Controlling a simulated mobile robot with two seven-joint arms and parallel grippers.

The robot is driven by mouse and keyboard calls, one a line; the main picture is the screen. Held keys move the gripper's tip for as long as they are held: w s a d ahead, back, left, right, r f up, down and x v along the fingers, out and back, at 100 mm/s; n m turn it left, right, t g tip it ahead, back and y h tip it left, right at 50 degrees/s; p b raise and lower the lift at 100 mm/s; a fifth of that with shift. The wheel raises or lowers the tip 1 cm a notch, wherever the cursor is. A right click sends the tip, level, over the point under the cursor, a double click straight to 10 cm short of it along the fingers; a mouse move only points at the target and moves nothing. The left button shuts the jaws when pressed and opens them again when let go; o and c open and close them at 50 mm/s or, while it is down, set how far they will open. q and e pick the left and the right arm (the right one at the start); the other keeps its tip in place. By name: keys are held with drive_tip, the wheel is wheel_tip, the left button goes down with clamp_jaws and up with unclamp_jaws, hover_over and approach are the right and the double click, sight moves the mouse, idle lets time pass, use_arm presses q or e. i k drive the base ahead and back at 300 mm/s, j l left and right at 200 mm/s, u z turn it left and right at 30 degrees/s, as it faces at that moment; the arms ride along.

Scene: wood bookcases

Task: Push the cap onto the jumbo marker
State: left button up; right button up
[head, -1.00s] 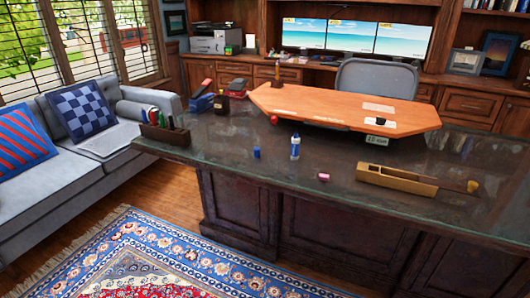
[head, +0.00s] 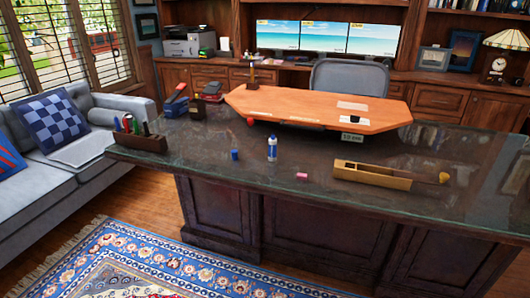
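The jumbo marker appears to be the small upright blue and white cylinder (head: 272,148) on the dark desk top. A short blue cylinder, which looks like its cap (head: 235,155), stands on the desk to the left of it, with a gap between them. Both are small in the head view, so fine detail cannot be made out. Neither of my grippers is in view.
The dark desk (head: 215,172) also bears a pink block (head: 302,176), a long wooden box (head: 372,174), a pen holder (head: 138,142), staplers at the back left, and a raised orange board (head: 300,105) behind. Desk around the marker is clear. A rug (head: 180,265) lies in front.

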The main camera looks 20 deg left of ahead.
sight(273, 141)
drive_tip(key=i+j, duration=1.3)
drive_tip(key=j, duration=0.15)
drive_tip(key=j+u, duration=0.05)
drive_tip(key=j, duration=0.05)
